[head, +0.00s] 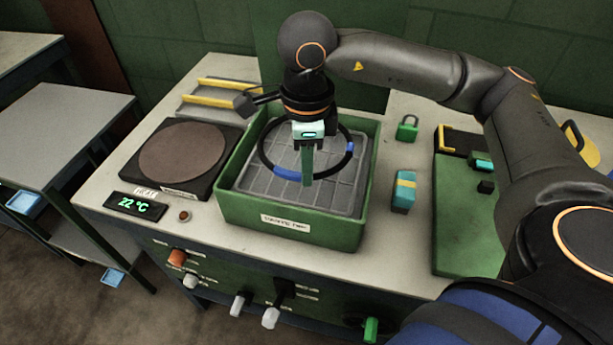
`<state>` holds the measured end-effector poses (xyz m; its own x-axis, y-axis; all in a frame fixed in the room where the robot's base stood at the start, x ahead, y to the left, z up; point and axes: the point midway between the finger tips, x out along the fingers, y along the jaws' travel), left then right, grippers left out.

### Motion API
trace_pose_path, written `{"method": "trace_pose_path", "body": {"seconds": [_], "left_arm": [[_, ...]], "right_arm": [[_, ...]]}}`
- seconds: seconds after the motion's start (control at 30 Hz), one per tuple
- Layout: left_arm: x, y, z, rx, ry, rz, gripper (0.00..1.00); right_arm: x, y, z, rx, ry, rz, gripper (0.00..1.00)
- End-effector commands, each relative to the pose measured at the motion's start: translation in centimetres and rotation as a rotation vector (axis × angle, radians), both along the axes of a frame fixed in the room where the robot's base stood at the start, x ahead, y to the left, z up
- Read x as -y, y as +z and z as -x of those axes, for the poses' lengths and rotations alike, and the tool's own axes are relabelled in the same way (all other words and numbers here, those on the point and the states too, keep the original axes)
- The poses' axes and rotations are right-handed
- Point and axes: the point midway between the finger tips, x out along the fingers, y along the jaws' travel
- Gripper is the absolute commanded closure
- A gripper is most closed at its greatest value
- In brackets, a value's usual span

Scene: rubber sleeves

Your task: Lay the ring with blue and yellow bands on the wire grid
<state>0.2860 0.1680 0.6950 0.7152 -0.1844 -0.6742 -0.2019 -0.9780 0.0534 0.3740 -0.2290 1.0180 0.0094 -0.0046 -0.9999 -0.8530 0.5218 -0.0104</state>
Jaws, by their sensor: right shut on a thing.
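The dark ring (287,174) has blue bands on its front, left and right; I cannot make out yellow bands from here. My right gripper (307,181), with green fingers, comes down over the box and is shut on the ring's front side. The ring looks roughly level. The grey grid (333,196) lies inside the green box (291,235), below the ring. I cannot tell whether the ring touches it or hangs just above. The wrist hides part of the ring's far side. My left gripper is not in view.
A hot plate with a round brown disc (182,155) stands left of the box, with a yellow-railed rack (222,88) behind it. The box walls rise around the grid.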

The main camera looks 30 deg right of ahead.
Motion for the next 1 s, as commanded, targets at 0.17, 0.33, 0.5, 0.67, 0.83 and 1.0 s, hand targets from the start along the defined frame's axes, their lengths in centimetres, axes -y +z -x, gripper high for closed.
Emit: {"method": "trace_pose_path", "body": {"seconds": [0.17,0.33,0.5,0.67,0.83,1.0], "left_arm": [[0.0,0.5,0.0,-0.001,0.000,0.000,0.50],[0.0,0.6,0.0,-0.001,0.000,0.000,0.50],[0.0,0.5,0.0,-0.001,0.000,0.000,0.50],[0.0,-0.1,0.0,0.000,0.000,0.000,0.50],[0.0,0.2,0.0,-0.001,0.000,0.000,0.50],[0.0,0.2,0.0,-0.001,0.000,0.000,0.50]], "right_arm": [[0.2,-2.6,-0.3,-0.005,-0.002,0.002,1.00],[0.2,-3.5,-0.3,0.000,-0.002,0.000,1.00],[0.1,-3.5,-0.3,0.000,-0.002,0.000,1.00],[0.1,-3.9,-0.3,0.000,-0.002,0.000,1.00],[0.1,-3.7,-0.3,-0.001,-0.001,0.000,0.68],[0.1,-3.7,-0.3,-0.001,-0.001,0.000,0.57]]}}
